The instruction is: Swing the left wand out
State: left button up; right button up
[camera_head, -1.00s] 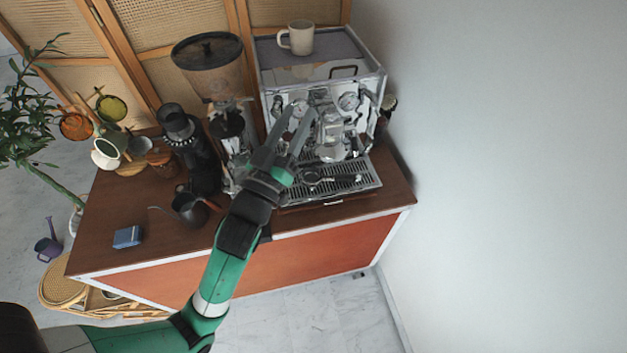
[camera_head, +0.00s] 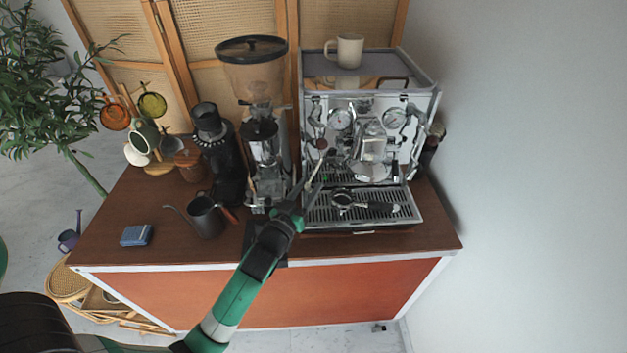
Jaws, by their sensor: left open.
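The silver espresso machine (camera_head: 370,95) stands at the right of the wooden counter, facing me. Its left wand cannot be told apart clearly from my fingers in front of the machine's left side. My left gripper (camera_head: 319,171) is open, with its slim fingers pointing up at the lower left of the machine's front, above the left end of the drip tray (camera_head: 402,192). Nothing shows between the fingers, and I cannot tell whether they touch the wand. My right gripper is not in view.
A portafilter (camera_head: 343,198) lies on the drip tray. A white mug (camera_head: 347,50) stands on the machine. A wall is close on the right.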

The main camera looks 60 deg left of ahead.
pick_arm(q)
jog(key=x, duration=0.3)
jog(key=shift+w+a, duration=0.15)
jog(key=shift+w, duration=0.1)
grip_shut()
dwell(1.2)
